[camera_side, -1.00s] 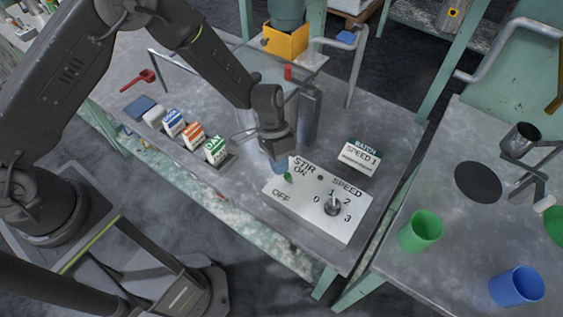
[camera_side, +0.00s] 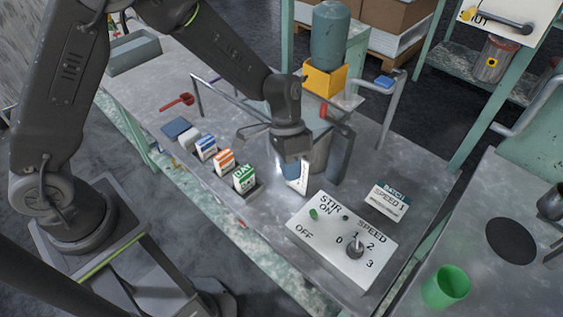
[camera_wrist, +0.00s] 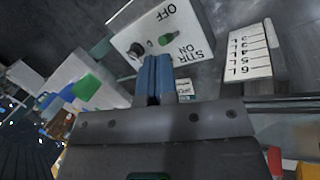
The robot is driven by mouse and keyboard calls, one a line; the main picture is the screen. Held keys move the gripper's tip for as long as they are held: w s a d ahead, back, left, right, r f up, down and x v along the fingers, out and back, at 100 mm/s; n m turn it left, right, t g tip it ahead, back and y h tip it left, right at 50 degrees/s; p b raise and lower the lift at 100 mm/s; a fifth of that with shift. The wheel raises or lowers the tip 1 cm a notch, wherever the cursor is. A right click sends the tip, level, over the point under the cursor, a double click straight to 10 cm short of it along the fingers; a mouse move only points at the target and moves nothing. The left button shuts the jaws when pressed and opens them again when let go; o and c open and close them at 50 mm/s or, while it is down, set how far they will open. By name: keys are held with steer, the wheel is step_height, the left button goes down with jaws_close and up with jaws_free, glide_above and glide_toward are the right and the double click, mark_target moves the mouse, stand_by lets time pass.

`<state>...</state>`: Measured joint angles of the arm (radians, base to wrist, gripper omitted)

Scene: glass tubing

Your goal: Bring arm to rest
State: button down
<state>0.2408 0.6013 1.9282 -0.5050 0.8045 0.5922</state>
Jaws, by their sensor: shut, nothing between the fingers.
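My gripper (camera_side: 294,172) is in the middle of the side view, above the bench and behind the control box. Its two blue fingers (camera_wrist: 155,76) are together and empty in the wrist view. The white control box (camera_side: 341,246) carries a green STIR switch (camera_side: 313,214) and a SPEED knob (camera_side: 355,249). The fingers are apart from the box in the side view. The box also shows in the wrist view (camera_wrist: 160,28), with the green switch just past the fingertips. I cannot tell the switch position for sure.
A BATCH card (camera_side: 387,201) is on the right. A green cup (camera_side: 446,287) stands on the right-hand table.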

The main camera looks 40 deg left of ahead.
steer(key=s+a+r+t, duration=0.2)
steer(key=a+r, duration=0.2)
steer(key=r, duration=0.6)
steer(key=s+a+r+n+t+y, duration=0.2)
steer(key=s+a+r+t, duration=0.1)
steer(key=s+a+r, duration=0.2)
steer(key=s+a+r+n+t+y, duration=0.1)
steer(key=s+a+r+n+t, duration=0.2)
steer(key=s, duration=0.7)
step_height(320, 180, up, 4)
steer(key=a, duration=0.2)
steer(key=shift+a+f+y, duration=0.2)
steer(key=shift+a+y, duration=0.2)
